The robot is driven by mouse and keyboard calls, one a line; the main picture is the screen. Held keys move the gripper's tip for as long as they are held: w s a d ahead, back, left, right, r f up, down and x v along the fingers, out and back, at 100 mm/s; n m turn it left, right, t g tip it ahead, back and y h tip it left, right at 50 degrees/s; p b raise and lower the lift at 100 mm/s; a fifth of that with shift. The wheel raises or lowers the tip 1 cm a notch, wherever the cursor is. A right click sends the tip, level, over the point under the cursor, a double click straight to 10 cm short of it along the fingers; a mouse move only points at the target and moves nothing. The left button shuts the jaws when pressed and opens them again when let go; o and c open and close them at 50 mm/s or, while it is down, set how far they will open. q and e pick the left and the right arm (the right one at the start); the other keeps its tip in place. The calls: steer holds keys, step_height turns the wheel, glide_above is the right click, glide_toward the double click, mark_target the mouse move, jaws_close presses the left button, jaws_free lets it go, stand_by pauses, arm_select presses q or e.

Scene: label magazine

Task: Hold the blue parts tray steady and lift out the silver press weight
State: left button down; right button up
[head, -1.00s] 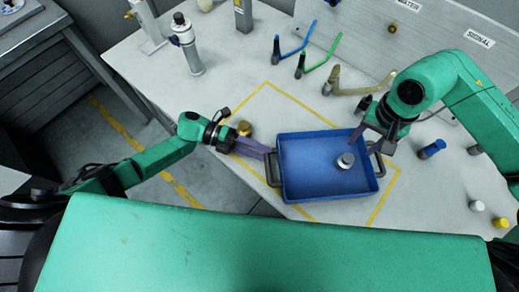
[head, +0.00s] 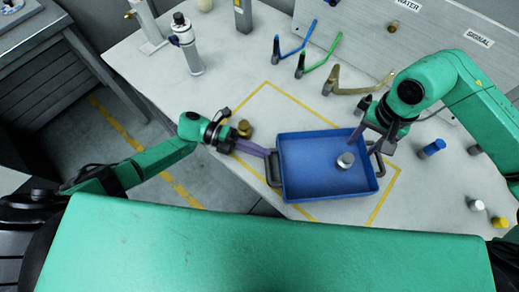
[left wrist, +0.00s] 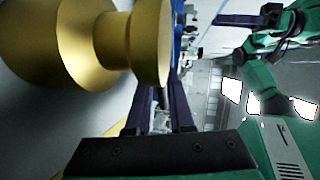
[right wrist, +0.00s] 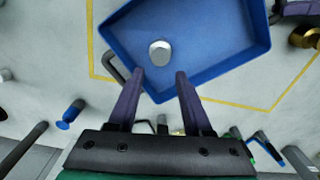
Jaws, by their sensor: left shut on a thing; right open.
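The blue parts tray (head: 310,185) lies on the white table inside a yellow taped outline. The silver press weight (head: 345,160) stands in the tray, right of its middle; it also shows in the right wrist view (right wrist: 159,52). My left gripper (head: 272,154) is shut on the tray's left handle (head: 274,170). My right gripper (right wrist: 160,75) is open and empty at the tray's right side, its fingers apart over the near rim in the right wrist view. The weight lies beyond the fingertips there, between their lines.
A brass knob-like part (head: 244,128) stands close beside my left gripper and fills much of the left wrist view (left wrist: 110,40). Blue, green and tan hoses (head: 320,68) lie behind the tray. A blue-capped cylinder (head: 432,148) and small caps lie to the right.

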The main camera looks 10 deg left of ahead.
mark_target(349, 158)
stand_by(0.8)
steer(key=o, duration=0.6)
steer(key=m, duration=1.1)
steer(key=shift+w+d+r+m, duration=0.1)
steer(key=shift+d+r+m, duration=0.1)
steer(key=shift+m, duration=0.2)
steer(key=shift+f+m, duration=0.3)
steer(key=shift+f, duration=0.1)
steer(key=f, duration=1.1)
steer(key=shift+a+f, duration=0.15)
steer(key=shift+a, duration=0.05)
